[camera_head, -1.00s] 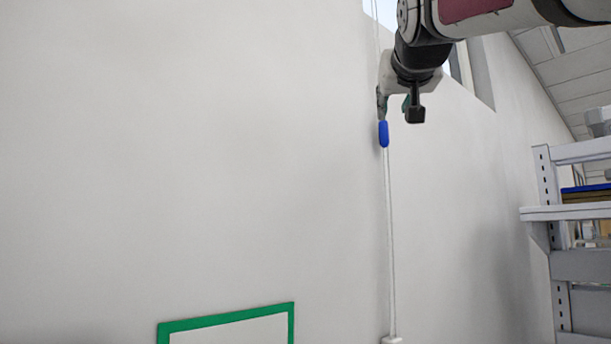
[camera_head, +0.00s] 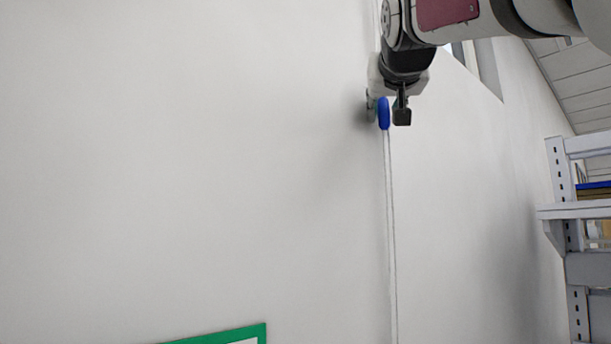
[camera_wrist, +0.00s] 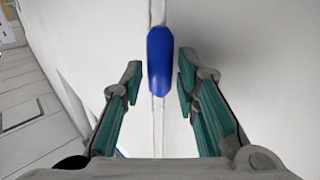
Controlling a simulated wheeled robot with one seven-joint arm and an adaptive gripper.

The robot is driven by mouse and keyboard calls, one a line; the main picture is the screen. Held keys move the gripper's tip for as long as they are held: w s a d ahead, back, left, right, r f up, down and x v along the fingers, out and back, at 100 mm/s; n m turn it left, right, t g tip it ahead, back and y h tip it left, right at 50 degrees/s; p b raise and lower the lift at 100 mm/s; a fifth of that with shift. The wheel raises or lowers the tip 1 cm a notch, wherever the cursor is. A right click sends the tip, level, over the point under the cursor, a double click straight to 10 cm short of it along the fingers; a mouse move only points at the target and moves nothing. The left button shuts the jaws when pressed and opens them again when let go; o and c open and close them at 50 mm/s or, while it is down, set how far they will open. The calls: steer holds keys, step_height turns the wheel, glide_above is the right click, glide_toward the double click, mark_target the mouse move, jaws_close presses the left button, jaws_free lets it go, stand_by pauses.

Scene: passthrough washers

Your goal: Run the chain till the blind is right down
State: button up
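The chain (camera_head: 391,230) hangs down the pale wall as a thin white double strand, and it also shows in the wrist view (camera_wrist: 158,130). A blue oblong piece (camera_head: 384,114) sits on it. In the wrist view the blue piece (camera_wrist: 160,75) is between the green-padded fingers of my gripper (camera_wrist: 158,82). The fingers are apart, with a gap on the left and a narrower one on the right. In the head view my gripper (camera_head: 372,104) is level with the blue piece, partly hidden behind it and my wrist. The blind is not visible.
A window opening (camera_head: 485,65) lies behind my arm at the upper right. A grey metal shelf rack (camera_head: 575,210) stands at the right. A green-framed panel (camera_head: 240,333) is low on the wall. The wall left of the chain is clear.

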jaws_close()
steer(key=shift+f, duration=0.1)
steer(key=shift+f+b, duration=0.5)
step_height(320, 180, down, 37)
steer(key=b, duration=3.1)
steer(key=shift+f, duration=0.2)
jaws_free()
